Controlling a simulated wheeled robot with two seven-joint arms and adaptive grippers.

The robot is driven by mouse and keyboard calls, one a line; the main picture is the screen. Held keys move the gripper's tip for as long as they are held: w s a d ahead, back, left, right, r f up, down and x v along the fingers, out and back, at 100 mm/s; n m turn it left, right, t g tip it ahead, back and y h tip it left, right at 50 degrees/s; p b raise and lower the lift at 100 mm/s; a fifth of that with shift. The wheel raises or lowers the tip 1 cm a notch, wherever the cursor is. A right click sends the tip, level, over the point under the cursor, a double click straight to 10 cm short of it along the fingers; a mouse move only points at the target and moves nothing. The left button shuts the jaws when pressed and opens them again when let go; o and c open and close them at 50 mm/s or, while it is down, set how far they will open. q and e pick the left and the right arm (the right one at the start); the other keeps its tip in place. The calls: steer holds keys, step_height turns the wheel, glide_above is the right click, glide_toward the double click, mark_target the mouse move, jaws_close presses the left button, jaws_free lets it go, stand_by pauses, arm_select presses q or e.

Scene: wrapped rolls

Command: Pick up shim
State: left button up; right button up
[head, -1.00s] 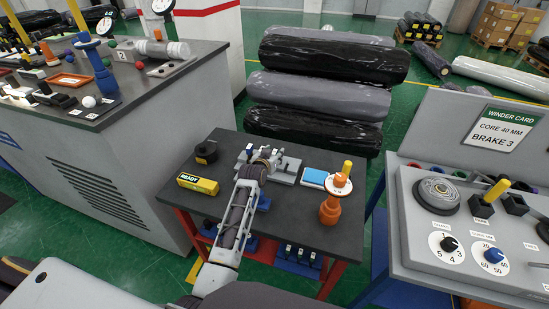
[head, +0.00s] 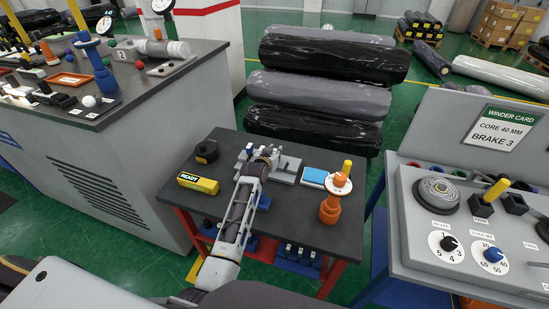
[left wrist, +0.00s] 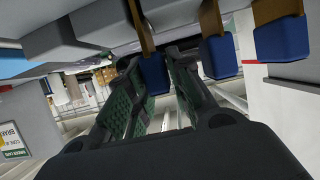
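My left gripper (left wrist: 153,62) shows in the left wrist view with two green-padded fingers apart. A blue block on a brassy strip (left wrist: 155,76) appears between the fingertips; I cannot tell whether they touch it. Two similar blue blocks (left wrist: 219,56) (left wrist: 282,38) hang to its right. I cannot tell for sure which piece is the shim. In the head view, my left arm reaches over the small dark table (head: 300,221) to the grey fixture (head: 287,172), and the wrist hides the fingertips. My right gripper is out of view.
A yellow READY box (head: 198,183), a black ring (head: 206,152), a blue-and-white pad (head: 314,177) and an orange spindle (head: 330,208) stand around the fixture. The winder panel (head: 470,235) is at right, the grey cabinet (head: 110,150) at left, wrapped rolls (head: 320,100) behind.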

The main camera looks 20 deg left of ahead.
arm_select(q)
jaws_close()
steer(key=shift+r, duration=0.15)
steer(key=shift+r+b, duration=0.4)
steer(key=shift+r, duration=4.5)
